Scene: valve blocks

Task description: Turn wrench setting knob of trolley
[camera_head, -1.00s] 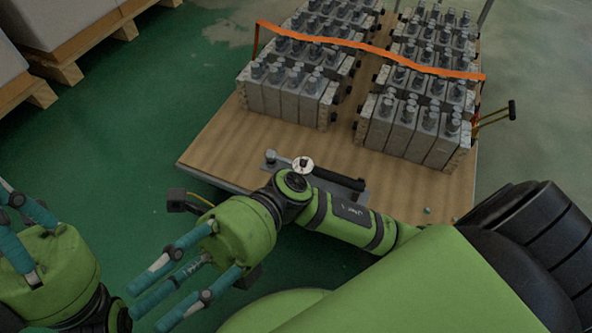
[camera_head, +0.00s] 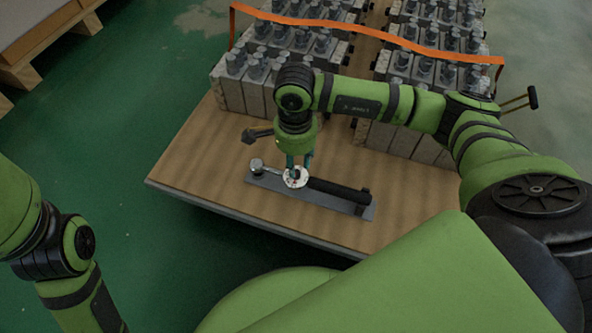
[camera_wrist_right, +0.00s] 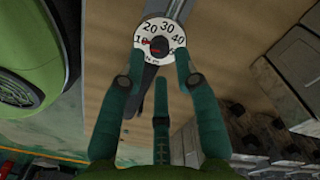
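My right gripper (camera_head: 298,163) points down at the knob. In the wrist view the right gripper (camera_wrist_right: 160,66) has fingers spread to both sides of the dial's near edge; contact is unclear. My left gripper is out of view; only its arm shows.
Rows of grey valve blocks (camera_head: 232,92) stand on the trolley behind the wrench, under an orange strap (camera_head: 345,30). My right arm passes close in front of them. The deck to the left and front is clear. Pallets (camera_head: 40,55) stand at upper left.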

